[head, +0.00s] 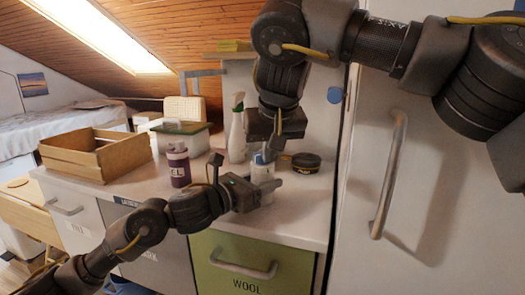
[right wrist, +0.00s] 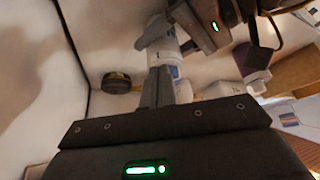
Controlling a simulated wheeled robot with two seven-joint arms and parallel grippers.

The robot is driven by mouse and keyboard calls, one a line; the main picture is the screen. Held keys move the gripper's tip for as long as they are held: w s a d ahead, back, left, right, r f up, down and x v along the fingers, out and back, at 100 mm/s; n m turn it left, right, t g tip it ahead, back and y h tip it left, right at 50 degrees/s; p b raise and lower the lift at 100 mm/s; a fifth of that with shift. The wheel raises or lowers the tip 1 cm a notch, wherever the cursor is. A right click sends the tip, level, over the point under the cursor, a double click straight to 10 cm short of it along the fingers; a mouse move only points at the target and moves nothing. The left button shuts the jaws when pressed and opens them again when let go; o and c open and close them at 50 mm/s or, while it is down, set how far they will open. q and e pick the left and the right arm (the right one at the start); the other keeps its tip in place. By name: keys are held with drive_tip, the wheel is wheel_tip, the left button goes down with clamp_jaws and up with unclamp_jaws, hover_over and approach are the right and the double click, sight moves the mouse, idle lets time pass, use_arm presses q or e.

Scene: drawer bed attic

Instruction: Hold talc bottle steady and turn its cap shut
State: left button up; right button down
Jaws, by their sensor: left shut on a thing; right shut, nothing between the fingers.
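The talc bottle (head: 262,174) is white with a blue cap (head: 258,158) and stands upright over the counter near its front edge. My left gripper (head: 264,188) is shut around its body from the left. The bottle (right wrist: 163,52) and my left gripper (right wrist: 172,35) also show in the right wrist view. My right gripper (head: 272,150) points down from above, right at the cap. Its fingers (right wrist: 160,88) are shut with nothing between them, close beside the blue cap (right wrist: 174,71). Whether they touch the cap I cannot tell; the fingers partly hide it.
A dark round tin (head: 306,162) stands just right of the bottle. A spray bottle (head: 237,132) stands behind, a purple bottle (head: 179,166) to the left. A wooden crate (head: 97,153) and a green-rimmed box (head: 181,137) stand farther left. A tall cabinet door (head: 430,190) closes off the right.

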drive_tip(key=shift+f, duration=0.4)
drive_tip(key=shift+w+a, duration=0.1)
drive_tip(key=shift+w, duration=0.2)
idle(0.6)
drive_tip(key=shift+a, duration=0.35)
drive_tip(key=shift+s, duration=0.15)
drive_tip(key=shift+s+d, duration=0.1)
drive_tip(key=shift+s, duration=0.25)
wheel_tip(320, 180, up, 6)
idle(0.6)
